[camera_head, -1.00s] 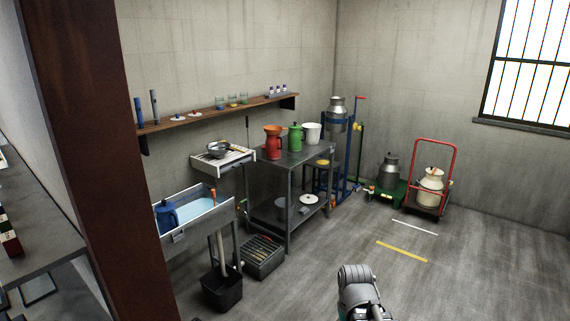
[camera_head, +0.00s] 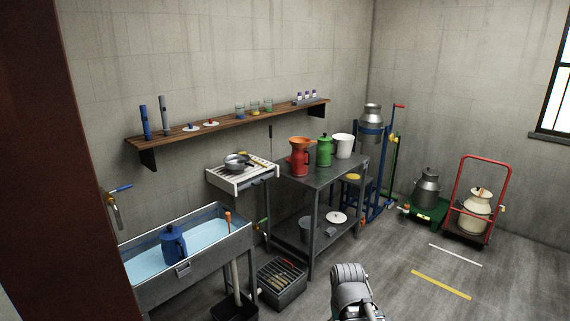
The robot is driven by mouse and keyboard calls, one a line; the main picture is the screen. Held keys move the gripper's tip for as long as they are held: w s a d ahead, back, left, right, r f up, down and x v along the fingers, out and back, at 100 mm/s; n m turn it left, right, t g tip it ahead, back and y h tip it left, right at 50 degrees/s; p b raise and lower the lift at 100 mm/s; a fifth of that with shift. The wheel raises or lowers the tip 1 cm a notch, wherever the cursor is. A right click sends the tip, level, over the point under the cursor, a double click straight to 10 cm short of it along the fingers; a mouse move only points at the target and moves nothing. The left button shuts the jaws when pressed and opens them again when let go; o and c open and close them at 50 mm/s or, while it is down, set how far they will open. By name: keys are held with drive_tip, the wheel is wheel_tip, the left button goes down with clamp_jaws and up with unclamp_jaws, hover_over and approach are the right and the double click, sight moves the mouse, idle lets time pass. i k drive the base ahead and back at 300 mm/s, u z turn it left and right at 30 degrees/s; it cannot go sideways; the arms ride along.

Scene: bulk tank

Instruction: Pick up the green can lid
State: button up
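A green can (camera_head: 324,153) stands upright on the dark metal table, between a red can (camera_head: 299,158) and a white bucket (camera_head: 343,146). A green lid (camera_head: 324,138) appears to sit on top of the green can; it is small at this distance. Part of my arm shows at the bottom centre, on the near side of the table and well apart from the cans. My gripper's fingers are not visible.
The metal table (camera_head: 325,176) has a lower shelf with a white lid (camera_head: 337,217). A sink (camera_head: 205,259) holds a blue can (camera_head: 173,243). A crate (camera_head: 283,284) stands on the floor before the table. A brown post (camera_head: 85,190) blocks the left.

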sight(325, 138)
drive_tip(key=u, duration=0.05)
drive_tip(key=i, duration=2.1)
drive_tip(key=z, duration=0.3)
drive_tip(key=i, duration=1.1)
drive_tip(key=z, duration=0.05)
